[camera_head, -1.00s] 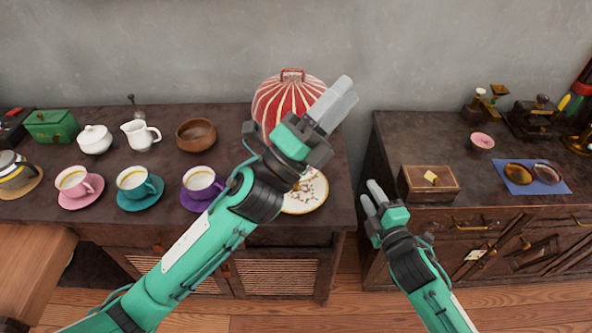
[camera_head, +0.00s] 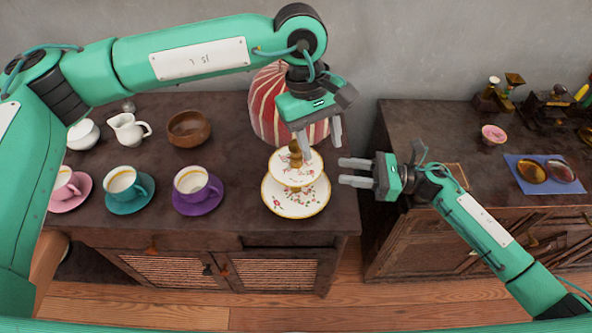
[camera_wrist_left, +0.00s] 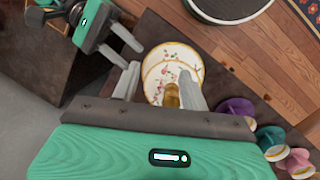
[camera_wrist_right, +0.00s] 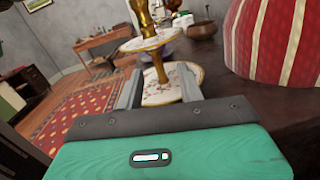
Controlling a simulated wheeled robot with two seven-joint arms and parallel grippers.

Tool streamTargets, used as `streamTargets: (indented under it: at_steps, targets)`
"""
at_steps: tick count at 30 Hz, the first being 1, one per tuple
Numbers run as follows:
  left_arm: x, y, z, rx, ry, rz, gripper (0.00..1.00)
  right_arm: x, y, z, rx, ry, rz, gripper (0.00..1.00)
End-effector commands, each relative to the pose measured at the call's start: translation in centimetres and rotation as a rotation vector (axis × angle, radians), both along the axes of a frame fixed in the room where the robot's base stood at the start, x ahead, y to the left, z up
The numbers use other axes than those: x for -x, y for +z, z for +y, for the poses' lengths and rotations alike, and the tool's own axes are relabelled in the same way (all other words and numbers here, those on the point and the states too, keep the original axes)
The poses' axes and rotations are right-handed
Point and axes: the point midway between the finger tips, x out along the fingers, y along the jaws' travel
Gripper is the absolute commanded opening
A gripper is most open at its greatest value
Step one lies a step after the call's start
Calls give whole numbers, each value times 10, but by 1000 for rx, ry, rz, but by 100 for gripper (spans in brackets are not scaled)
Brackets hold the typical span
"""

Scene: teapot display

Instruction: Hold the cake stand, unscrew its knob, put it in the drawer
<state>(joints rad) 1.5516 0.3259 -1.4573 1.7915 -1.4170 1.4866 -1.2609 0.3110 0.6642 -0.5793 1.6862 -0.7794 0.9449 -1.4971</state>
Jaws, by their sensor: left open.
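The two-tier cake stand (camera_head: 295,200) is white with a floral pattern and gold rims. It stands upright near the right end of the left cabinet top. Its gold knob (camera_head: 296,154) rises from the upper plate; it also shows in the left wrist view (camera_wrist_left: 172,96) and at the top of the right wrist view (camera_wrist_right: 143,18). My left gripper (camera_head: 321,148) is open, pointing down over the stand, with one finger close beside the knob; contact cannot be told. My right gripper (camera_head: 342,171) is open to the stand's right, fingers pointing at it, apart from it in the head view.
A red-and-white striped cover (camera_head: 268,105) stands close behind the cake stand. A purple cup (camera_head: 197,183) and a teal cup (camera_head: 124,183) are to its left. A gap separates the left cabinet from the right cabinet (camera_head: 405,125), partly hidden by my right arm.

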Motion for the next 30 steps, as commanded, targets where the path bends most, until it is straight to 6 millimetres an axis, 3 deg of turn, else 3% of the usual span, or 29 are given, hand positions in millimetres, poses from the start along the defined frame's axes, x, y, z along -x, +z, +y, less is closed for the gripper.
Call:
streamTargets:
  at_steps: [4,11,30]
  targets:
    - [-27,11,32,-155,-16,-102,45,4,-7,-9,59,73,-73,38]
    - [-35,16,44,-211,-22,-132,45,7,-9,-1,77,104,-97,38]
    - [-35,16,43,-206,-21,-130,45,7,-9,111,76,101,-96,38]
